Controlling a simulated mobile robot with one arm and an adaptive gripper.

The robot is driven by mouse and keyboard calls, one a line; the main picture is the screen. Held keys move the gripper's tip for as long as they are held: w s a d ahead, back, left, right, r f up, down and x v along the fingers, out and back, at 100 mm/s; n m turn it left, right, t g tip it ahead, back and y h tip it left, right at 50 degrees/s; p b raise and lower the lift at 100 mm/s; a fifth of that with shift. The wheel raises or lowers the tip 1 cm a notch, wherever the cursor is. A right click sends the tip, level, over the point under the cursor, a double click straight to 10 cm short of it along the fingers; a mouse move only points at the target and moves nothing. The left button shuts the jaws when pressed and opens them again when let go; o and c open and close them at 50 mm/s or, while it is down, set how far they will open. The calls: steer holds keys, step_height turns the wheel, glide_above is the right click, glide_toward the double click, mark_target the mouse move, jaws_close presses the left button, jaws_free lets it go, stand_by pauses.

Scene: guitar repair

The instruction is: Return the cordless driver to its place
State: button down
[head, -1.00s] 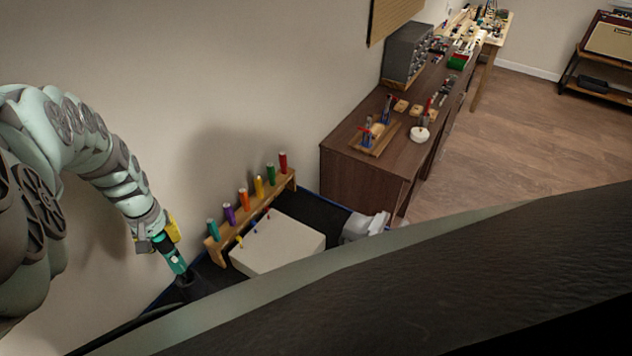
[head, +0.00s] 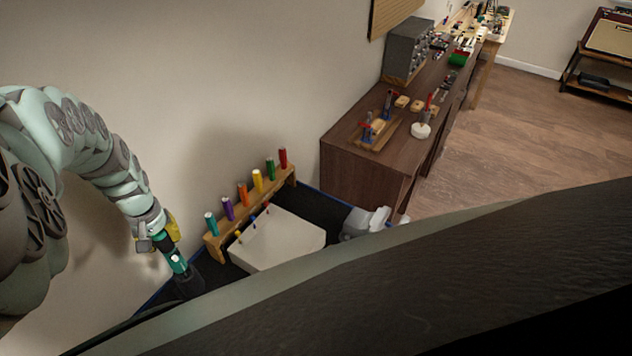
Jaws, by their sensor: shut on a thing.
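My gripper (head: 160,236) is at the left in the head view, shut on the teal and black cordless driver (head: 176,260). The driver hangs tilted, its lower end down to the right. A dark, cup-like shape (head: 188,285) is at its lower end. I cannot tell whether this is a holder or part of the driver. The fingertips are small and partly hidden.
A wooden rack (head: 213,246) with several coloured handles stands right of the driver, along the wall. A pale box (head: 280,242) and a grey-white object (head: 362,224) sit on the dark surface (head: 325,208). A brown workbench (head: 350,180) stands beyond.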

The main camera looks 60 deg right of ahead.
mark_target(169, 251)
steer(key=shift+f+b, duration=1.05)
steer(key=shift+f, duration=0.3)
steer(key=shift+w+f+b, duration=0.1)
steer(key=shift+f+b, duration=1.3)
steer(key=shift+f, duration=0.05)
steer(key=c, duration=0.6)
jaws_free()
steer(key=shift+r, duration=0.1)
